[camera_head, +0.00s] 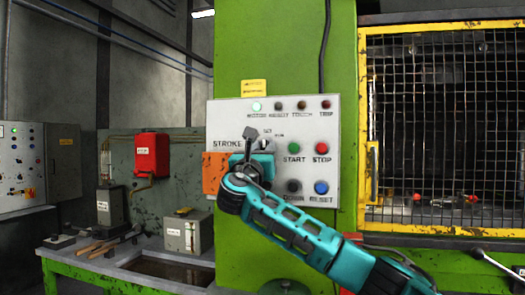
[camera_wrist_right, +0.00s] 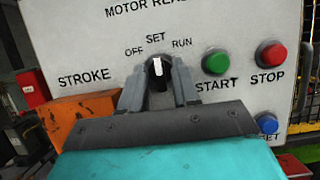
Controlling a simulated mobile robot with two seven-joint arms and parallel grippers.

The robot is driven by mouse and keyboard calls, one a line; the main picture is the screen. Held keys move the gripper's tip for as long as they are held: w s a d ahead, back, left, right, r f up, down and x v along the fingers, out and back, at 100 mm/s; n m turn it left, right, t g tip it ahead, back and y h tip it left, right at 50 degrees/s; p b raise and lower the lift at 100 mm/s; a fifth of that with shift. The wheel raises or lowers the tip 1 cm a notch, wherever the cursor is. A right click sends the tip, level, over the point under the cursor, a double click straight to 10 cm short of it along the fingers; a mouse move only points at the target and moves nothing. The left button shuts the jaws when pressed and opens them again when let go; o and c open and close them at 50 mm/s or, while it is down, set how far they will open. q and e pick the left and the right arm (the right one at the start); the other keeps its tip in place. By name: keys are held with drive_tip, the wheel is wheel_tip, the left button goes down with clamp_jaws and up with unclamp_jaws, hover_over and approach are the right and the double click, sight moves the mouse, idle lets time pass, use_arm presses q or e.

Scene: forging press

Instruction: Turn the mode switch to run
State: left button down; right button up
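The mode switch (camera_wrist_right: 158,72) is a dark round knob with a white pointer mark, on the pale control panel (camera_head: 225,115). In the right wrist view its pointer stands about upright, toward the SET label, between OFF on the left and RUN on the right. My right gripper (camera_wrist_right: 161,78) is at the panel with its two grey fingers apart, one on each side of the knob. I see no clear contact with it. In the head view the right gripper (camera_head: 252,142) covers the switch. My left gripper is not in view.
Right of the switch are the green START button (camera_wrist_right: 215,62), red STOP button (camera_wrist_right: 270,54) and blue RESET button (camera_wrist_right: 267,123). An orange box (camera_wrist_right: 82,118) is at the panel's lower left. A mesh guard with a yellow frame (camera_head: 365,130) stands to the right.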

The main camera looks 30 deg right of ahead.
clamp_jaws()
drive_tip(key=shift+f+m, duration=0.1)
drive_tip(key=shift+m, duration=0.4)
drive_tip(key=shift+w+a+m+g+h, duration=0.1)
drive_tip(key=shift+m+g+h, duration=0.3)
drive_tip(key=shift+m, duration=0.5)
drive_tip(key=m+g, duration=0.1)
drive_tip(key=m, duration=0.2)
drive_tip(key=shift+g+h+b, duration=0.3)
drive_tip(key=shift+g+h, duration=0.1)
drive_tip(key=m+g, duration=0.1)
drive_tip(key=m, duration=0.2)
drive_tip(key=m+g, duration=0.1)
drive_tip(key=m, duration=0.2)
drive_tip(key=shift+g+h, duration=0.3)
drive_tip(key=shift+g, duration=0.1)
drive_tip(key=shift+m+p, duration=0.3)
drive_tip(key=shift+m, duration=0.1)
drive_tip(key=shift+o, duration=0.8)
unclamp_jaws()
